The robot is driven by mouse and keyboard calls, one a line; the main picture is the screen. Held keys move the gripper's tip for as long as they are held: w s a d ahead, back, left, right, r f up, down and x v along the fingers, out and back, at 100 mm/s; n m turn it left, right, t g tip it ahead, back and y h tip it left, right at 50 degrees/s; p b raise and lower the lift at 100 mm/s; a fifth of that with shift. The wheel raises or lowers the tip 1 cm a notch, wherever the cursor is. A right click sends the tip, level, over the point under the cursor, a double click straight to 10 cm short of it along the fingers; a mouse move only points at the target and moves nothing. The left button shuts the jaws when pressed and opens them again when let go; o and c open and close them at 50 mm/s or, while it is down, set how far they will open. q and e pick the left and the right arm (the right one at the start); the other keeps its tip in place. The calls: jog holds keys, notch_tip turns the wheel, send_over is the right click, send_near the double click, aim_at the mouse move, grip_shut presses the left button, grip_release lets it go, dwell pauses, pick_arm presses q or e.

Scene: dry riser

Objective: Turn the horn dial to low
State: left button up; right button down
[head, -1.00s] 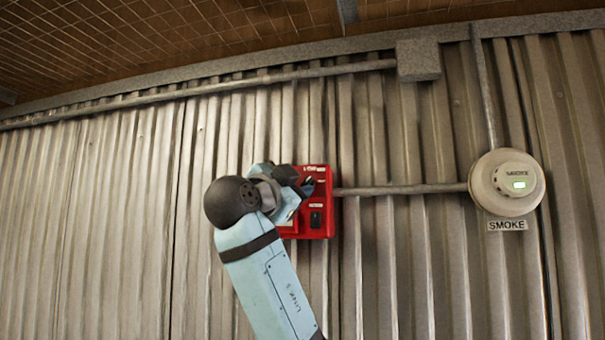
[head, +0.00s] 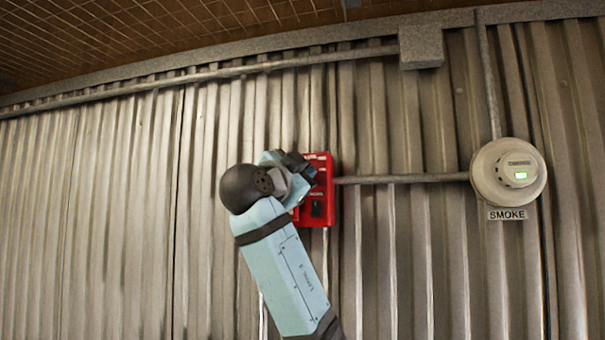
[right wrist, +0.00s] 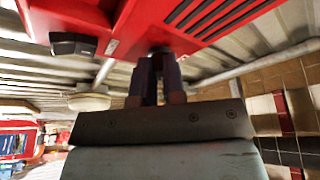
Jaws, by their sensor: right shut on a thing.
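A red panel box (head: 321,207) is fixed to the corrugated wall, partly hidden behind my right arm in the head view. It carries small white labels too small to read and a black switch. The red panel (right wrist: 120,18) fills the top of the right wrist view, with the black switch (right wrist: 72,43) at left and dark slots at right. My right gripper (head: 311,172) is at the panel's upper part. In the right wrist view its fingers (right wrist: 159,68) are shut on a small dark dial (right wrist: 160,50) on the panel face; the dial is mostly hidden and its setting cannot be read. My left gripper is not in view.
Another pipe (head: 200,80) runs along the upper wall to a grey junction box (head: 420,47). The wall left of the arm is clear.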

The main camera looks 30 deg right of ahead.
jog(key=shift+s+d+n+t+y+b, duration=0.1)
jog(key=shift+n+t+y+b, duration=0.25)
jog(key=shift+n+t+b, duration=1.2)
jog(key=shift+s+d+n+t+y+b, duration=0.1)
jog(key=shift+n+t+y+b, duration=0.3)
jog(key=shift+n, duration=2.2)
jog(key=shift+s+n+t+y+b, duration=0.1)
jog(key=shift+n+t+y+b, duration=0.15)
jog(key=shift+n+t+b, duration=1.3)
jog(key=shift+n+g+p, duration=0.4)
jog(key=shift+n+p, duration=0.15)
jog(key=shift+n, duration=0.25)
jog(key=c, duration=1.2)
grip_release()
jog(key=shift+w, duration=0.1)
jog(key=shift+a+f, duration=0.1)
jog(key=shift+f, duration=0.05)
